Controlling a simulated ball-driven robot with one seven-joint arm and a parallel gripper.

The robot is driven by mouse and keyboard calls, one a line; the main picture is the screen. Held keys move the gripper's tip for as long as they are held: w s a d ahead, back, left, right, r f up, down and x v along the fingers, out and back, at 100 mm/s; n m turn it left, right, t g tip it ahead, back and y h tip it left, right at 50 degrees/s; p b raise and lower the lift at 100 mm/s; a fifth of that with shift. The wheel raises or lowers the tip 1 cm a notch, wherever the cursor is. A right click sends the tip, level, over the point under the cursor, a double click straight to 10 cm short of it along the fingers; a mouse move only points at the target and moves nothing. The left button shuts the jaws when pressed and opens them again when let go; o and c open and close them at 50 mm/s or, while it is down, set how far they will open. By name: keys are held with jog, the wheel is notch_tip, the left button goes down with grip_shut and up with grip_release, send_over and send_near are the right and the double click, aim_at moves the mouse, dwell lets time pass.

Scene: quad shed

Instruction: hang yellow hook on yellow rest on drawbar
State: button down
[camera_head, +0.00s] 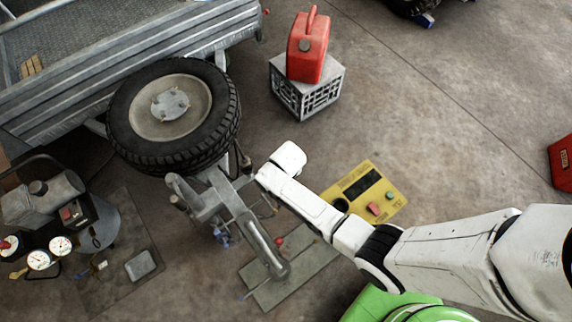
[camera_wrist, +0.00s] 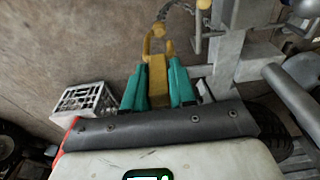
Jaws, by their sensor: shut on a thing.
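In the wrist view my gripper (camera_wrist: 157,64) has its two teal fingers shut on the yellow hook (camera_wrist: 157,78). The hook's forked end sticks out past the fingertips, and a chain (camera_wrist: 170,8) runs from it to the top edge. The grey metal drawbar (camera_wrist: 228,65) stands just right of the fingers, apart from the hook. A small yellow piece (camera_wrist: 203,4) by the drawbar at the top edge may be the yellow rest; it is cut off. In the head view the drawbar (camera_head: 240,214) lies left of my arm's end, and my fingers and the hook are hidden.
A spare wheel (camera_head: 170,105) and the trailer (camera_head: 130,62) are behind the drawbar. A red can (camera_head: 308,52) stands on a grey crate (camera_head: 306,92). A yellow control box (camera_head: 366,194) lies beside my arm.

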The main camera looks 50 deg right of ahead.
jog(key=shift+w+a+f+b, duration=0.2)
jog(key=shift+a+f+b, duration=0.05)
jog(key=shift+a, duration=0.8)
jog(key=shift+w+a+f+b, duration=0.15)
jog(key=shift+a+f+b, duration=0.1)
jog(key=shift+a, duration=0.8)
jog(key=shift+w+a+f+b, duration=0.2)
jog(key=shift+a+f+b, duration=0.05)
jog(key=shift+a, duration=0.8)
jog(key=shift+f+b, duration=1.45)
jog(key=shift+f, duration=0.5)
jog(key=shift+c, duration=1.8)
grip_release()
jog(key=shift+r, duration=0.1)
notch_tip(320, 180, up, 9)
jog(key=p, duration=0.8)
jog(key=shift+p, duration=0.35)
